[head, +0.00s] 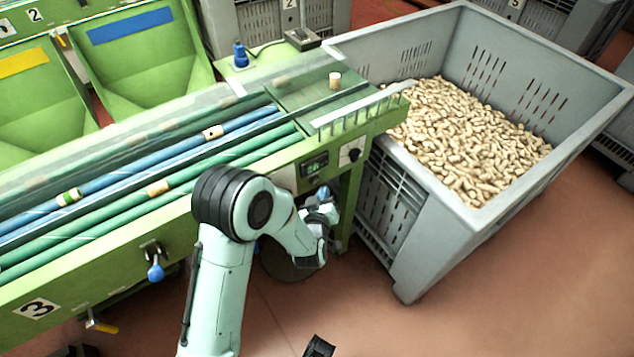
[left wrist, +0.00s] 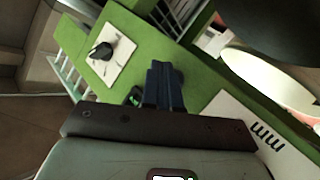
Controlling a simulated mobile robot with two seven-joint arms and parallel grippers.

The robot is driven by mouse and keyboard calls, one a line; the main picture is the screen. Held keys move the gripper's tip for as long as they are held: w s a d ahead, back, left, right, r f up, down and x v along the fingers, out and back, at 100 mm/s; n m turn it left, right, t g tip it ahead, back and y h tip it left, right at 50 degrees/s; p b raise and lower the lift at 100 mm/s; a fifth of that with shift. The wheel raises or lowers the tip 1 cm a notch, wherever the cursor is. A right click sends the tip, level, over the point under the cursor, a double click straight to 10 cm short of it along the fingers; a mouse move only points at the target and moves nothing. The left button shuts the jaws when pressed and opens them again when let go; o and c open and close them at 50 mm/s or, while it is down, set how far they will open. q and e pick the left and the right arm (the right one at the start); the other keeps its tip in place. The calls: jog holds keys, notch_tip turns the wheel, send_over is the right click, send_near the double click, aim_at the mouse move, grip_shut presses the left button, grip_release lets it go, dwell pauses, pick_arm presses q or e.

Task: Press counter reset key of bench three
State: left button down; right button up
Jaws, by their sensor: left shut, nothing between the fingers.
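The reset key cannot be made out, nor whether the fingertips touch anything.
A black knob on a white plate (head: 353,154) is right of the counter; the knob also shows in the left wrist view (left wrist: 103,51). A large grey crate (head: 440,235) of corks stands close on the right. A blue-handled lever (head: 155,270) sticks out left. Floor in front is clear.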

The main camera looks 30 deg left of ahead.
pick_arm(q)
jog(key=shift+a, duration=0.1)
dwell(0.6)
jog(key=shift+w+a, duration=0.15)
jog(key=shift+a, duration=0.15)
jog(key=shift+w+a+b, duration=0.15)
jog(key=shift+a+b, duration=0.25)
dwell(0.6)
jog(key=shift+d, duration=0.1)
dwell(0.3)
jog(key=shift+s+d, duration=0.3)
jog(key=shift+d, duration=0.4)
jog(key=shift+s+d, duration=0.35)
jog(key=shift+d, duration=0.45)
jog(key=shift+s+d, duration=0.3)
jog(key=shift+d, duration=0.45)
jog(key=shift+s+d, duration=0.35)
jog(key=shift+d, duration=0.45)
jog(key=shift+b, duration=0.3)
